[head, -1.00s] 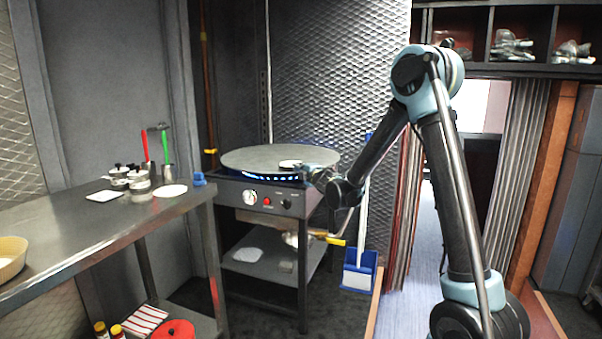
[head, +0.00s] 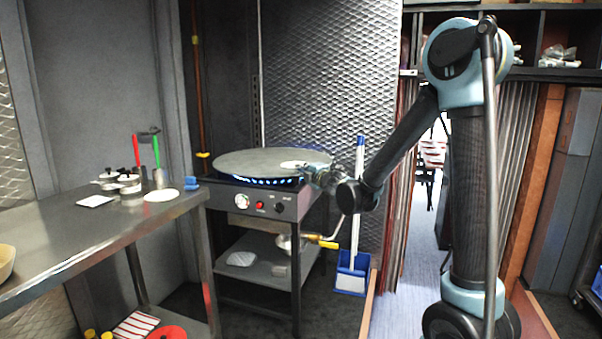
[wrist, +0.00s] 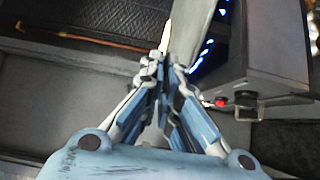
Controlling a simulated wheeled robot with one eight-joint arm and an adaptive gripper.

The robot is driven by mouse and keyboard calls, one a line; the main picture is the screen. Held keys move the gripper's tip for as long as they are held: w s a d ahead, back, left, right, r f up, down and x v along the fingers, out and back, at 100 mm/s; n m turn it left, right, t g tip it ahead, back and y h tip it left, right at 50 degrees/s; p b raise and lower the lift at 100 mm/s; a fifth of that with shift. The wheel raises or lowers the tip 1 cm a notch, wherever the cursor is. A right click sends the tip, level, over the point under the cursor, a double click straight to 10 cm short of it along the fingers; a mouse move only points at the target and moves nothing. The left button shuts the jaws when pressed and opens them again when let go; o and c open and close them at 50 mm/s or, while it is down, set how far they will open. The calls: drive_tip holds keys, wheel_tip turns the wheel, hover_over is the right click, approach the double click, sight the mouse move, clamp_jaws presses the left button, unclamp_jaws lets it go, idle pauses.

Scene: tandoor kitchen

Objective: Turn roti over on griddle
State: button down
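The round grey griddle (head: 250,162) sits on a stove with blue flames under its rim; part of it also shows in the wrist view (wrist: 197,30). My gripper (head: 305,167) is at the griddle's right edge. In the wrist view my gripper (wrist: 163,55) has its fingers close together on a thin pale strip, which looks like the roti (wrist: 167,33) seen edge-on. In the head view the roti (head: 292,164) is a small white shape at the fingertips, over the griddle's right side. I cannot tell whether it touches the griddle.
A steel table (head: 100,225) at left bears small pots, a white disc (head: 162,195) and red- and green-handled utensils. The stove front (head: 255,202) has knobs and a red button. A blue dustpan (head: 353,273) stands right of the stove.

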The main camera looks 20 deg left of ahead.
drive_tip(key=shift+s+d+r, duration=0.3)
drive_tip(key=shift+s+d, duration=0.25)
drive_tip(key=shift+s, duration=0.1)
drive_tip(key=shift+s+d+r, duration=0.3)
drive_tip(key=shift+s+d, duration=0.25)
drive_tip(key=shift+s, duration=0.05)
drive_tip(key=w+d+f+m+t+h, duration=0.25)
drive_tip(key=w+d+f+h, duration=0.2)
drive_tip(key=w+d, duration=0.9)
drive_tip(key=w+d+f+m+t+h, duration=0.2)
drive_tip(key=w+d+f+m+h, duration=0.3)
drive_tip(key=w+d, duration=0.9)
drive_tip(key=d+f+h, duration=0.1)
drive_tip(key=d+f, duration=0.1)
drive_tip(key=d, duration=0.6)
drive_tip(key=w+d+f+h, duration=0.1)
drive_tip(key=d+f, duration=0.2)
drive_tip(key=d, duration=0.6)
drive_tip(key=shift+d+f+m, duration=0.2)
drive_tip(key=shift+d+m, duration=0.05)
drive_tip(key=shift+m, duration=0.1)
